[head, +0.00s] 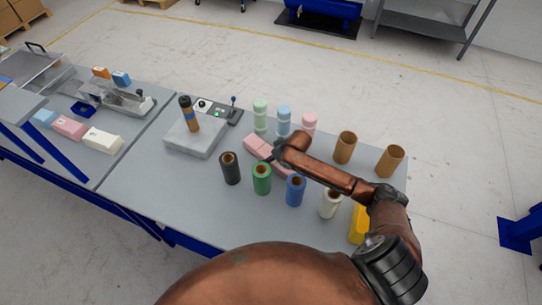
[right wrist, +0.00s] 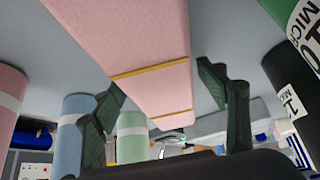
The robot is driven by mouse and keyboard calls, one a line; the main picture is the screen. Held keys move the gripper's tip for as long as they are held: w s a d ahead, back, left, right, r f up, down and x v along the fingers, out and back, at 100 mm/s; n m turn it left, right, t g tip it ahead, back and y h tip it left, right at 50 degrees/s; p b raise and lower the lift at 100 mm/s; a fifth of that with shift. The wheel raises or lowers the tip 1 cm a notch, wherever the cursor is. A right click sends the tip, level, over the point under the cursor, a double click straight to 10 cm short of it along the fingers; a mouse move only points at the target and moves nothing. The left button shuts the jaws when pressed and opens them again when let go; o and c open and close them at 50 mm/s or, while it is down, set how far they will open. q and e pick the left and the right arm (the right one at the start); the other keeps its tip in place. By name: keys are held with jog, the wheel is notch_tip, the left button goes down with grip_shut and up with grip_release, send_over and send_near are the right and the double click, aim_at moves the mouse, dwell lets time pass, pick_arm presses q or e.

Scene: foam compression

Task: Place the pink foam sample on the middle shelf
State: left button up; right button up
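The pink foam sample (head: 258,144) is a long pink block lying on the grey table, partly hidden by my right gripper (head: 276,157). In the right wrist view the pink foam sample (right wrist: 150,82) has two thin yellow bands. The fingers of my right gripper (right wrist: 168,105) stand open on either side of it, with gaps showing, so it is not clamped. A grey metal shelf unit (head: 425,24) stands at the back right, cut off by the frame; its middle shelf cannot be made out. My left gripper is not in view.
Black (head: 229,168), green (head: 261,179), blue (head: 296,190) and white (head: 330,204) rolls stand along the near side. Pastel cylinders (head: 284,121) and brown rolls (head: 345,148) stand behind. A grey test device (head: 195,138) is left of the foam. The table's front left is clear.

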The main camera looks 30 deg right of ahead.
jog(key=shift+r, duration=0.1)
jog(key=shift+o, duration=0.3)
jog(key=v, duration=1.1)
jog(key=shift+s+r, duration=0.15)
jog(key=shift+r, duration=0.15)
jog(key=shift+o, duration=0.3)
jog(key=shift+f, duration=0.15)
jog(key=f+t, duration=0.2)
jog(key=f, duration=0.1)
jog(key=shift+w+a+f+y, duration=0.2)
jog(key=shift+f+y, duration=0.1)
jog(key=shift+y, duration=0.1)
jog(key=shift+w+f, duration=0.2)
jog(key=x, duration=0.7)
jog(key=shift+w+r+p, duration=0.1)
jog(key=shift+w+p, duration=0.3)
jog(key=shift+w, duration=0.1)
jog(key=shift+s, duration=0.1)
jog(key=shift+c, duration=0.4)
jog(key=c, duration=1.1)
